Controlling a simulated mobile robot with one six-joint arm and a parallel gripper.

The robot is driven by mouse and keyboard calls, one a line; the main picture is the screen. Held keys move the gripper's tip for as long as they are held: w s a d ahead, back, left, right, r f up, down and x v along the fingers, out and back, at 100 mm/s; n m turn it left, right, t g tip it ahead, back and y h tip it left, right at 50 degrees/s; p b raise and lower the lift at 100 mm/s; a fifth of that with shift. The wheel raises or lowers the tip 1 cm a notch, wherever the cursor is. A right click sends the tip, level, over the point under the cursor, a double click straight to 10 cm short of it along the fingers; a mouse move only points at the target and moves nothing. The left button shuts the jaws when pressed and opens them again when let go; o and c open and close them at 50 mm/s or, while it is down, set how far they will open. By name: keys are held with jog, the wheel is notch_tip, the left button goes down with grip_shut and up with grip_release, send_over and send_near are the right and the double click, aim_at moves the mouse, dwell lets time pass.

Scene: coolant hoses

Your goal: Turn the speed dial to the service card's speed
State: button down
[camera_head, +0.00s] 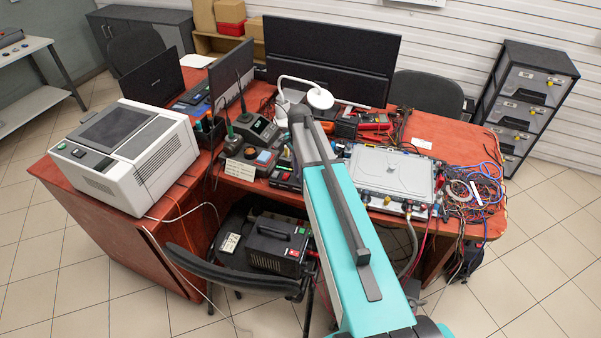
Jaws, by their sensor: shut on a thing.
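My teal and grey arm reaches up from the bottom over the table's front edge. My gripper is not visible; the arm hides that area. I cannot make out a speed dial for certain. A small unit with a round blue-topped knob (264,156) stands at the table's front, left of my arm. A pale card or label (240,170) is just below it, its writing too small to read. Another white card (421,143) lies on the table at the right. A black box (275,243) with a handle and a red switch is below the table edge.
A white and grey machine (126,155) fills the left part of the red table (490,220). A flat silver case (391,172) with hoses lies right of my arm. Tangled cables (473,190) cover the right end. A chair (235,275) stands in front.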

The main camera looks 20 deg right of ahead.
jog(key=n+b, duration=0.1)
jog(key=n, duration=0.3)
jog(key=shift+f, duration=0.1)
jog(key=n+b, duration=0.1)
jog(key=n, duration=0.3)
jog(key=shift+n, duration=0.4)
dwell(0.4)
jog(key=c, duration=1.6)
grip_release()
jog(key=shift+r+b, duration=1.65)
jog(key=shift+r, duration=5.35)
